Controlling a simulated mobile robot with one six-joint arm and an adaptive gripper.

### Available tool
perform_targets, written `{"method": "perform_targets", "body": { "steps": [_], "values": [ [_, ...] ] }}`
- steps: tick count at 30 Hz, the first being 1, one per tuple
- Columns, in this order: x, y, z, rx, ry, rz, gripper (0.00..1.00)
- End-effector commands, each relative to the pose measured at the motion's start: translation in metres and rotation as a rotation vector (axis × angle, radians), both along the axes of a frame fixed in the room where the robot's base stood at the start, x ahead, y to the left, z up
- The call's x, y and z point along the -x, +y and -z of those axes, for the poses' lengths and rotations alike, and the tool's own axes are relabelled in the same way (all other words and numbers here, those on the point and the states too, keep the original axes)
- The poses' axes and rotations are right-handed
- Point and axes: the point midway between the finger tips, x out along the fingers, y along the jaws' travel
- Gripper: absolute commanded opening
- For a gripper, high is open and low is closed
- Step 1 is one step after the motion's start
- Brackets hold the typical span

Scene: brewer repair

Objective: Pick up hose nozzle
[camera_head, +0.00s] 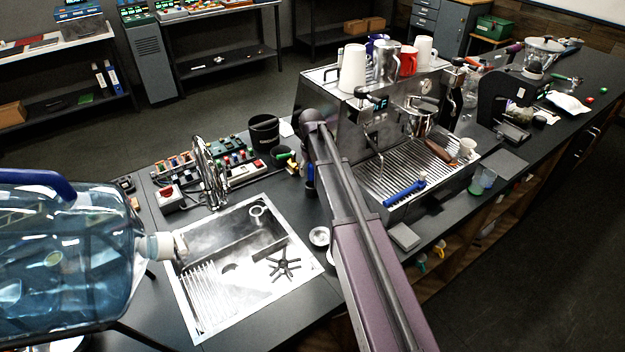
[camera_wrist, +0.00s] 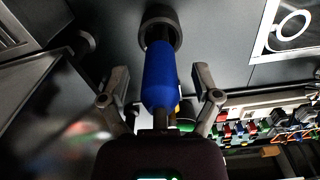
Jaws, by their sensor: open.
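The hose nozzle (camera_wrist: 160,76) shows in the wrist view as a blue rounded body, with its far end at a dark round holder (camera_wrist: 160,22). My gripper (camera_wrist: 158,88) is open, with one finger on each side of the blue body. A gap shows between each finger and the blue surface. A small blue piece (camera_head: 310,173), probably the same nozzle, shows in the head view beside my arm. My arm hides the gripper in the head view.
The espresso machine (camera_head: 388,110) stands close to the right of my arm. The sink (camera_head: 237,262) lies to the left, with a faucet (camera_head: 208,170) behind it. A black cup (camera_head: 264,132) and several small colored parts stand behind. A large water bottle (camera_head: 70,255) is at far left.

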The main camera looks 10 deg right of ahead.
Motion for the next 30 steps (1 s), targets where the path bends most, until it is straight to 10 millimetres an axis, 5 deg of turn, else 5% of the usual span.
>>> {"method": "perform_targets", "body": {
  "steps": [2,9,30],
  "values": [
    [0.0,0.0,0.0,0.0,0.0,0.0,0.72],
    [0.0,0.0,0.0,0.0,0.0,0.0,0.01],
    [0.0,0.0,-0.013,0.0,0.0,-0.001,0.0]
  ]
}}
